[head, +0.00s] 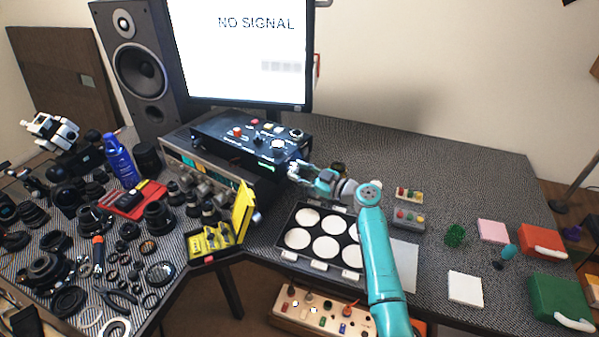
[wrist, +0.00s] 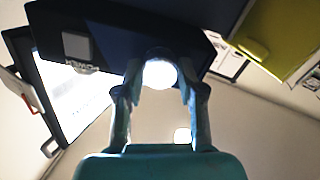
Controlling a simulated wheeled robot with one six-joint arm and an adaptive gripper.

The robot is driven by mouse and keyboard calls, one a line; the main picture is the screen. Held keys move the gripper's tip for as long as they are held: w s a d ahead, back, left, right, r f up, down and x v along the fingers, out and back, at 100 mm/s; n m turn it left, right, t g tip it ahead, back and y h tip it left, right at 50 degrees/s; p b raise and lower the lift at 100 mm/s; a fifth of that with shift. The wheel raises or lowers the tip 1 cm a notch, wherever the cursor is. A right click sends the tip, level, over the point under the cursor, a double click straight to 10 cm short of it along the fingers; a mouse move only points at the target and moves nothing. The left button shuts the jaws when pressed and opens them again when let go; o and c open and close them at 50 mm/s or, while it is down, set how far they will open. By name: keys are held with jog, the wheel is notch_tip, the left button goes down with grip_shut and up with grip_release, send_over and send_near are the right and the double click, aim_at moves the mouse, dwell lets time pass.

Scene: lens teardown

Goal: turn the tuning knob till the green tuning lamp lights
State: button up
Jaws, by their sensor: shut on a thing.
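The black control box (head: 235,143) stands at the back of the table below the monitor, with several knobs and coloured buttons on top. My gripper (head: 297,172) is at the right end of its front side. In the wrist view my gripper (wrist: 160,88) is shut on a pale round knob (wrist: 159,73), apparently the tuning knob, at the box's edge. The knob is hidden in the head view. A small green lit mark (head: 266,167) shows on the box's front. I cannot tell whether it is the tuning lamp.
The monitor (head: 245,60) reads "NO SIGNAL". An open yellow case (head: 243,208) stands close to the left of my gripper. A tray with white discs (head: 291,257) lies in front, below my arm. Lens parts crowd the left table. The back right is clear.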

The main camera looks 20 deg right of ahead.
jog(key=o, duration=1.1)
jog(key=shift+o, duration=0.2)
jog(key=v, duration=1.2)
